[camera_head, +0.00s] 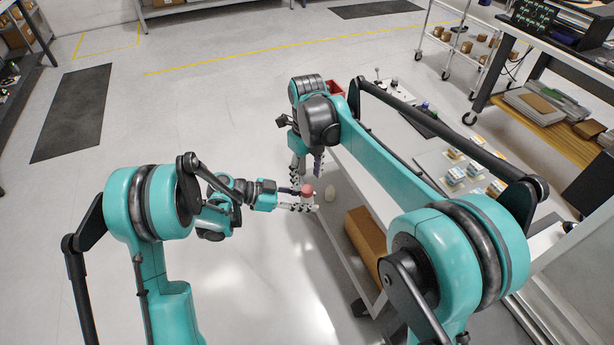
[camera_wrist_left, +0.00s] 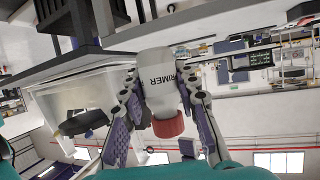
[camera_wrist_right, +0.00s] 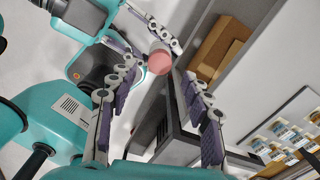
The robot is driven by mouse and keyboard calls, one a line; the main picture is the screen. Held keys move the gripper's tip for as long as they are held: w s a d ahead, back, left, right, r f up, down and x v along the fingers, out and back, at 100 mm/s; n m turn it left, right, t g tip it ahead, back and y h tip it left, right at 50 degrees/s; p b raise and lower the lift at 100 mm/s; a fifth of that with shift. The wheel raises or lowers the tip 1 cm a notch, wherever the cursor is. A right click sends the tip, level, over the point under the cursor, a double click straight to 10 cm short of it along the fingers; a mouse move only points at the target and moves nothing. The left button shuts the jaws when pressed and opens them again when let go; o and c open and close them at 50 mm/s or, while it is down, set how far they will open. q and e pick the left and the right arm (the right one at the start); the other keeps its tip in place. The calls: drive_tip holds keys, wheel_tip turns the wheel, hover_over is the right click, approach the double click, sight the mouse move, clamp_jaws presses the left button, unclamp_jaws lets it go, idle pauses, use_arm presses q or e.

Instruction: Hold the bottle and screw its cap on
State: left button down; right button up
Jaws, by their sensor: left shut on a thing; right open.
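My left gripper (camera_head: 297,199) is shut on the bottle's body, one finger on each side. The red cap (camera_head: 308,189) sits at the bottle's mouth, and it also shows in the left wrist view (camera_wrist_left: 168,125). I cannot tell how tightly it is seated. My right gripper (camera_head: 306,164) is open and empty, fingers pointing down just above the cap. In the right wrist view the cap (camera_wrist_right: 159,61) shows beyond and between the spread fingertips.
A grey bench (camera_head: 349,171) stands just right of the grippers, with a cardboard box (camera_head: 366,240) below its top. A red bin (camera_head: 335,88) and small labelled containers (camera_head: 454,175) are farther along. Open floor lies left.

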drive_tip(key=shift+c, duration=0.4)
drive_tip(key=n, duration=0.4)
drive_tip(key=shift+r+n, duration=0.15)
drive_tip(key=shift+n, duration=0.25)
drive_tip(key=n, duration=0.7)
drive_tip(key=shift+r, duration=0.25)
drive_tip(key=n, duration=0.7)
drive_tip(key=shift+r, duration=0.25)
drive_tip(key=n, duration=0.7)
drive_tip(key=shift+r+n, duration=0.25)
drive_tip(key=shift+n, duration=0.15)
drive_tip(key=n, duration=0.4)
drive_tip(key=shift+r+n, duration=0.15)
drive_tip(key=shift+n, duration=0.25)
drive_tip(key=n, duration=0.5)
drive_tip(key=shift+r, duration=0.2)
drive_tip(key=n, duration=0.4)
drive_tip(key=shift+r, duration=0.15)
drive_tip(key=n, duration=0.6)
drive_tip(key=shift+r, duration=0.15)
